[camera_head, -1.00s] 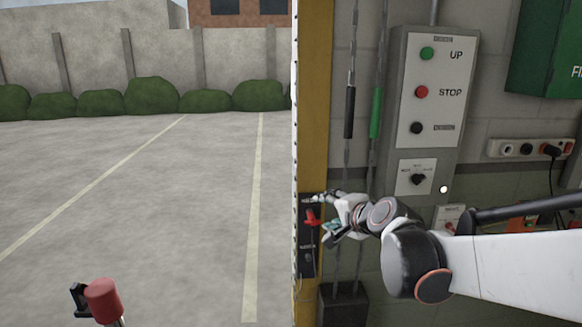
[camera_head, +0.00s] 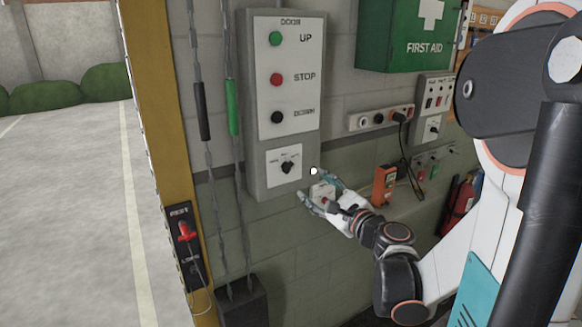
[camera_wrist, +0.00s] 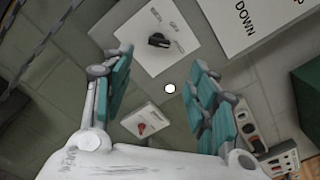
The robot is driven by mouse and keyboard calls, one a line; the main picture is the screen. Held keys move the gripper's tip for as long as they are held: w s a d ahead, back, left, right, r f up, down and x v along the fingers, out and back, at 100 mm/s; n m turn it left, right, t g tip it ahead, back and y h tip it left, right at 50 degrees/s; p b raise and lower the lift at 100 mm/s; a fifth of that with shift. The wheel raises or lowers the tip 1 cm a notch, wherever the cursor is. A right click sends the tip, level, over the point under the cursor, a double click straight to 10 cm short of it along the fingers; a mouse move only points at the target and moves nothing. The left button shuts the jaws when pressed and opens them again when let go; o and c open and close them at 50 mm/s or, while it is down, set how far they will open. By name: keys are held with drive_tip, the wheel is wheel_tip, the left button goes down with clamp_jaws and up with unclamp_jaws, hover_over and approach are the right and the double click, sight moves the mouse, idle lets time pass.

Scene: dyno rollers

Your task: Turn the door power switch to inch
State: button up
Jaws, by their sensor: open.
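A black rotary knob (camera_head: 288,167) sits on a white plate (camera_head: 273,178) at the bottom of the grey door control panel. Its small labels are too blurred to read. In the wrist view the knob (camera_wrist: 158,41) lies ahead of the fingertips, near the top centre.
Green, red and black buttons (camera_head: 276,80) sit above the knob. Chains (camera_head: 215,150) hang left of the panel, beside a yellow post with a red lever (camera_head: 187,231). Sockets (camera_head: 380,119), an orange device (camera_head: 384,184) and a green first-aid box (camera_head: 400,40) are to the right.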

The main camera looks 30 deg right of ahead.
sight(290, 169)
drive_tip(key=w, duration=0.4)
drive_tip(key=w+b, duration=0.1)
drive_tip(key=w, duration=0.8)
drive_tip(key=shift+a, duration=0.35)
drive_tip(key=shift+c, duration=0.5)
drive_tip(key=c, duration=1)
